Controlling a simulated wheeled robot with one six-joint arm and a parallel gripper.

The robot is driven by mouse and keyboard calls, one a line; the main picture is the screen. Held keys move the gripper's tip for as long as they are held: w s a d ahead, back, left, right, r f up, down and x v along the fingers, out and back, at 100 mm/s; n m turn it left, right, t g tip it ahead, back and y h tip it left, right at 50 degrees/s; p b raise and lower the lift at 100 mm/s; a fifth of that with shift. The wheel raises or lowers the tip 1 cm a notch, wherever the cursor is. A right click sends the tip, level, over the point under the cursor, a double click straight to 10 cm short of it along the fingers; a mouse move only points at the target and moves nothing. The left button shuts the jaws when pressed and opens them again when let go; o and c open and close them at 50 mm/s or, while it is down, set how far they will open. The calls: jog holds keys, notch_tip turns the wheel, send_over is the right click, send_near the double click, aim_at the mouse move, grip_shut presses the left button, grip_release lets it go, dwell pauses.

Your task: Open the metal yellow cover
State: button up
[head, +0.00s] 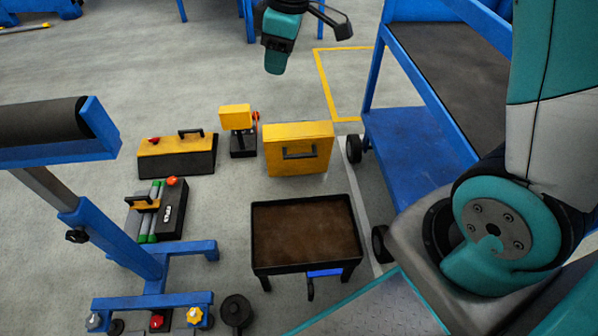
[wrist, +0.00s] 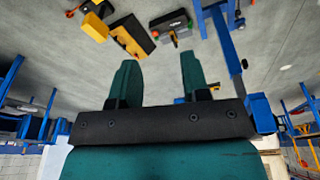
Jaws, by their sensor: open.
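Several yellow parts show on the floor in the head view, and I cannot tell which one is the metal cover. A yellow panel with a dark handle (head: 312,136) stands in the middle. A black box with a sloped yellow top and a handle (head: 165,146) lies to its left; a yellow and black box also shows in the wrist view (wrist: 133,37). A small yellow block on a black stand (head: 235,117) is between them. My gripper (wrist: 160,76) is open and empty, its teal fingers apart above the floor.
A black tray table with a brown top (head: 305,233) stands in front. A blue cart (head: 420,135) is at the right, a blue frame stand (head: 125,240) at the left. A black and green box (head: 170,210) sits beside the stand. Bare floor lies behind the boxes.

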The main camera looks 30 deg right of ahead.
aim_at(299, 155)
jog(key=w+d+f+n+b, duration=0.1)
jog(key=w+d+f+b, duration=0.3)
jog(key=f+b, duration=0.5)
jog(key=w+d+f+n+h+b, duration=0.1)
jog(key=w+d+f+b, duration=0.3)
jog(key=f, duration=1.9)
jog(key=w+d+f+n+h+b, duration=0.1)
jog(key=w+d+f+b, duration=0.3)
jog(key=f+b, duration=0.9)
jog(key=shift+w+d+f+b, duration=0.15)
jog(key=shift+w+f+b, duration=0.15)
jog(key=shift+w+f, duration=1.3)
jog(key=shift+s+f, duration=0.1)
jog(key=shift+c, duration=0.4)
grip_shut()
